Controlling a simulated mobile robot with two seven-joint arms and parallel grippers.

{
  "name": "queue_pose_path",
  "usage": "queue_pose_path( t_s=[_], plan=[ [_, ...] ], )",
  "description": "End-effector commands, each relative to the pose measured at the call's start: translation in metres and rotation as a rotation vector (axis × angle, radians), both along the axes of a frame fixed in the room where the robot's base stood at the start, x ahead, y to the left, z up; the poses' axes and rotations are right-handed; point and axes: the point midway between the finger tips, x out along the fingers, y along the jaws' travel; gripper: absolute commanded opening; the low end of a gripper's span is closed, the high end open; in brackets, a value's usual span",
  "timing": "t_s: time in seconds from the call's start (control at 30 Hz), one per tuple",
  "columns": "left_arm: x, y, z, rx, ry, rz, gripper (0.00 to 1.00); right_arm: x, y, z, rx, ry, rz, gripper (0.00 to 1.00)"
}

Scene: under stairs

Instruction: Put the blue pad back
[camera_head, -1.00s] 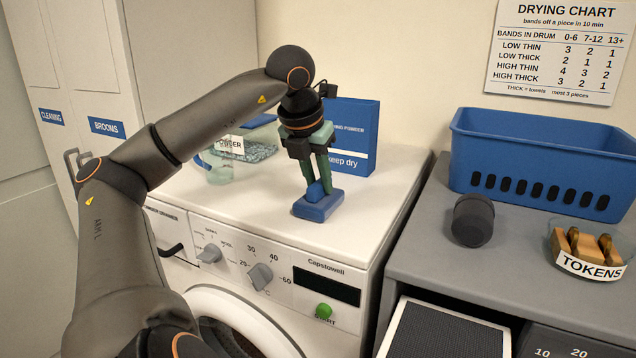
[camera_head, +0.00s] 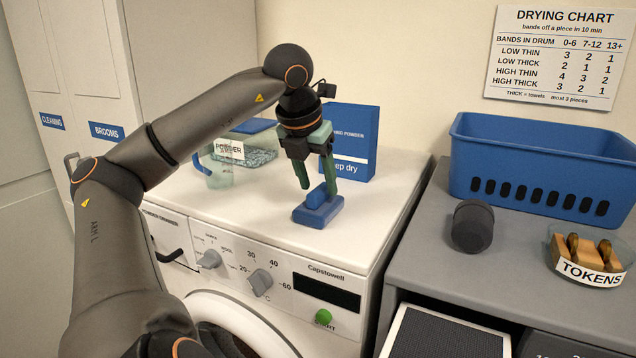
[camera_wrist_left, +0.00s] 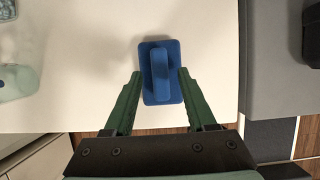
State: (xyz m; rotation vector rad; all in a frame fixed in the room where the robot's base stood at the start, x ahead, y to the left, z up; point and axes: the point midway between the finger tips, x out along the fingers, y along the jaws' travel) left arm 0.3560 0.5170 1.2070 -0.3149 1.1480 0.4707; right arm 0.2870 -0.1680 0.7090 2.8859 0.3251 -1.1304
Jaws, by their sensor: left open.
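The blue pad (camera_head: 318,210) is a flat block with a raised handle. It lies on the white top of the washing machine (camera_head: 255,215), near the front right. My left gripper (camera_head: 317,190) is over it with its green fingers pointing down. In the left wrist view the blue pad (camera_wrist_left: 161,72) sits ahead of and between the two open fingertips (camera_wrist_left: 160,74), with a gap visible on either side of the handle. My right gripper is in neither view.
Behind stand a blue washing powder box (camera_head: 350,145), a powder tub (camera_head: 250,145) and a clear cup (camera_head: 214,172). On the grey counter to the right are a blue basket (camera_head: 540,165), a dark cup (camera_head: 472,225) and a tokens dish (camera_head: 588,262).

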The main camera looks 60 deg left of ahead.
Motion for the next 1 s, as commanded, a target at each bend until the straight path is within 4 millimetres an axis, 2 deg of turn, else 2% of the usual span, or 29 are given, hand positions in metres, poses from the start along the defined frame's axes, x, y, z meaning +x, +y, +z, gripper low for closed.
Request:
queue_pose_path(
  t_s=[0.03, 0.3, 0.5, 0.67, 1.0],
  plan=[
    [-0.003, -0.001, 0.012, 0.003, 0.000, 0.001, 0.56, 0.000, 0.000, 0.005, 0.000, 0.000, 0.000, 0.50],
    [-0.023, -0.013, 0.066, 0.005, 0.000, 0.003, 0.56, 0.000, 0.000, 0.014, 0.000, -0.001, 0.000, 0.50],
    [-0.033, -0.019, 0.092, 0.001, 0.001, 0.002, 0.56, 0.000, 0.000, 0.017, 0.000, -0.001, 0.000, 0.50],
    [-0.036, -0.021, 0.100, 0.000, 0.001, 0.000, 0.56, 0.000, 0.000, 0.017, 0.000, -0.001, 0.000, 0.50],
    [-0.036, -0.022, 0.100, 0.000, 0.001, -0.001, 0.56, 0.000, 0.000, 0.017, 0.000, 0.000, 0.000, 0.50]
  ],
)
